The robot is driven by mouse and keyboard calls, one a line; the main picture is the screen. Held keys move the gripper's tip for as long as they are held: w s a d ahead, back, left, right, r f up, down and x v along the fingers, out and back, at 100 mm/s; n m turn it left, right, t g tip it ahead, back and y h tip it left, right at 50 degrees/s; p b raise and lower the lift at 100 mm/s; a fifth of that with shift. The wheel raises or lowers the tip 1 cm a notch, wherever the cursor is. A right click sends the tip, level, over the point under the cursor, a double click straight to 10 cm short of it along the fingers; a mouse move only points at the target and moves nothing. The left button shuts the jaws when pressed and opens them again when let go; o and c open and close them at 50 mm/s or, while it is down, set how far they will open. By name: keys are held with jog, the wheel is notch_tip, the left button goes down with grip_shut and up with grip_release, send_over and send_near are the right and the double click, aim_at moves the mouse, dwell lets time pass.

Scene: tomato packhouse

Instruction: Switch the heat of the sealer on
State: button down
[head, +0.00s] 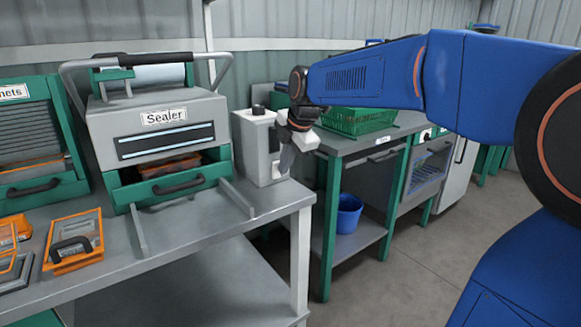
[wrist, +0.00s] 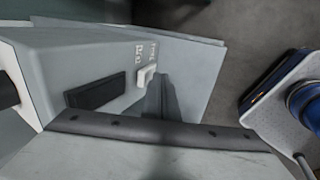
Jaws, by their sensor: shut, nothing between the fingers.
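The sealer (head: 160,125) is a grey machine with a green front drawer and a big bar handle, standing on the bench. A grey control box (head: 255,145) stands at its right; it fills much of the wrist view (wrist: 95,60). A small white switch (wrist: 146,75) sits on the box face, with small lettering above it that I cannot read surely. Its position, on or off, is unclear. My gripper (head: 287,160) is shut and empty at the right side of the box. In the wrist view its fingertips (wrist: 158,92) are just beside the switch; I cannot tell if they touch.
A dark rectangular panel (wrist: 95,92) lies left of the switch. Orange-framed trays (head: 75,240) lie on the bench (head: 190,235) at the left. A second bench with a green crate (head: 357,120) stands behind my arm, a blue bucket (head: 348,215) on its lower shelf.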

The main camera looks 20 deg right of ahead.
jog(key=shift+w+a+r, duration=0.1)
jog(key=shift+w, duration=0.15)
jog(key=shift+w+a+r+g, duration=0.2)
jog(key=shift+w+a+g, duration=0.05)
jog(key=shift+w+g, duration=0.3)
jog(key=shift+s, duration=0.1)
jog(key=shift+r, duration=0.8)
